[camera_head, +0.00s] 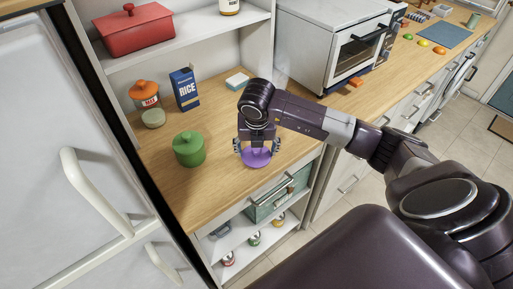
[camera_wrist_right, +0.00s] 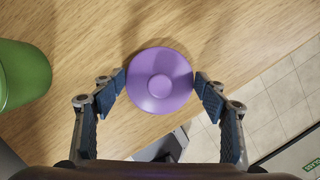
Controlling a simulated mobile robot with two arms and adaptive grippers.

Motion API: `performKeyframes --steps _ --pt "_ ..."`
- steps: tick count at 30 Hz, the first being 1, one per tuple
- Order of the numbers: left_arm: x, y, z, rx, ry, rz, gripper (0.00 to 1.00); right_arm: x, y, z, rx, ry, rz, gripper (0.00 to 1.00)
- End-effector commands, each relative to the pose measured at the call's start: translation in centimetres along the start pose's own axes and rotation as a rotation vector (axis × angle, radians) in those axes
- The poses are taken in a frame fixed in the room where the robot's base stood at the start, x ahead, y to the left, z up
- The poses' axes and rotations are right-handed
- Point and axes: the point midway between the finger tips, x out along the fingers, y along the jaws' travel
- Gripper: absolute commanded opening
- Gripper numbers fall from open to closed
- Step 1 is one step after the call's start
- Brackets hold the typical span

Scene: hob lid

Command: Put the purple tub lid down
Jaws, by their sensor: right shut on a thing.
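The round purple tub lid (camera_head: 257,158) is at the front part of the wooden counter, held by my right gripper (camera_head: 257,147). In the right wrist view the lid (camera_wrist_right: 160,80) lies between the two fingertips, which press on its left and right edges, and its small knob faces the camera. The lid looks level and close to the counter; I cannot tell if it touches the wood. My left gripper is not in view.
A green lidded pot (camera_head: 189,149) stands left of the lid. Behind are a jar with an orange lid (camera_head: 147,104), a blue rice box (camera_head: 185,89) and a toaster oven (camera_head: 335,45). The counter's front edge (camera_head: 270,185) is near. Bare wood (camera_head: 222,120) lies behind the gripper.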

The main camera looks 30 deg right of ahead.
Motion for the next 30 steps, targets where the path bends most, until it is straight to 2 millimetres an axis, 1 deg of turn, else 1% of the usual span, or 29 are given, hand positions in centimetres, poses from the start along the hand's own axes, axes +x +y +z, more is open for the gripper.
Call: performKeyframes --steps 5,8,9,13,14,22,25,26,29,30 --pt "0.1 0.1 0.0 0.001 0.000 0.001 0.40 0.0 0.0 0.0 0.000 0.000 0.000 0.48" --pt "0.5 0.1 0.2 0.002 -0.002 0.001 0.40 0.4 0.0 -0.1 0.000 0.000 0.000 0.48" --pt "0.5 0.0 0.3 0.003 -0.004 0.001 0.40 0.4 0.0 -0.1 0.000 0.000 0.000 0.68" --pt "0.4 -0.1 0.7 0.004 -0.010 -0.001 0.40 0.2 0.0 -0.1 0.001 0.000 -0.001 0.82" --pt "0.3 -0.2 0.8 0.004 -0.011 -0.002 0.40 0.2 0.0 -0.1 0.001 0.000 -0.001 0.84" --pt "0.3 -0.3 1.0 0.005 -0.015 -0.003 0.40 0.2 0.0 0.0 0.001 0.000 -0.001 0.84" --pt "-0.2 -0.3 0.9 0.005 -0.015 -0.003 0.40 -0.3 0.0 0.1 0.001 0.000 -0.001 0.84" --pt "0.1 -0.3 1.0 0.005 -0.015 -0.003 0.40 -0.4 0.0 0.1 0.001 -0.001 0.001 0.84" --pt "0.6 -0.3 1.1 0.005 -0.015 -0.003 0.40 -1.9 0.0 0.2 0.001 -0.004 0.002 0.84" --pt "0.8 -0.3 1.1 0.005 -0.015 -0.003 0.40 -2.7 0.1 0.2 0.000 -0.005 0.003 0.84"
